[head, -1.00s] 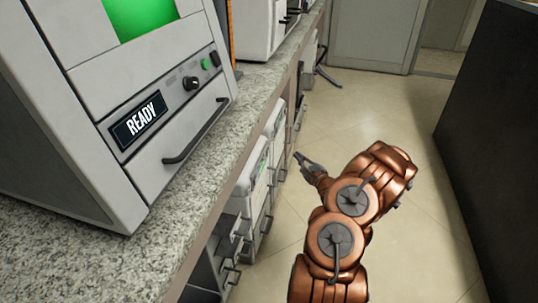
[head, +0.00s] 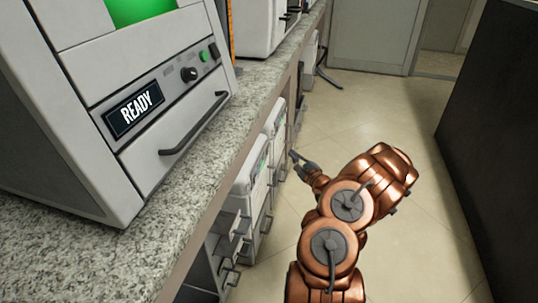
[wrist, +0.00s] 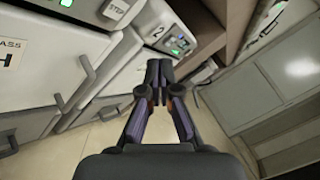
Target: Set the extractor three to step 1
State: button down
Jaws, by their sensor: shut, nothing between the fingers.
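Several white units stand under the counter. In the head view, my gripper (head: 294,157) is beside the row of under-counter units (head: 247,188).
A large white machine with a "READY" display (head: 134,108) stands on the speckled counter (head: 180,212). The tiled floor aisle (head: 390,115) is open to the right of the units. A dark cabinet (head: 500,120) bounds the aisle at right.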

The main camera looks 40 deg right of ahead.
jog(key=w+a+b, duration=0.1)
jog(key=w+a, duration=0.2)
jog(key=w, duration=0.2)
jog(key=shift+a+b, duration=0.2)
jog(key=shift+b, duration=0.15)
jog(key=shift+a, duration=0.1)
dwell(1.2)
jog(key=shift+w+a, duration=0.2)
jog(key=shift+w, duration=0.15)
jog(key=shift+w+a+p, duration=0.25)
jog(key=shift+w+p, duration=0.05)
jog(key=shift+w, duration=0.05)
dwell(0.8)
jog(key=shift+s+d, duration=0.1)
dwell(0.3)
jog(key=shift+s+d+p, duration=0.4)
jog(key=shift+s+p, duration=0.05)
jog(key=shift+s, duration=0.15)
jog(key=shift+s+d+p, duration=0.7)
jog(key=shift+s, duration=0.35)
jog(key=shift+s+d+p, duration=0.7)
jog(key=shift+s, duration=0.3)
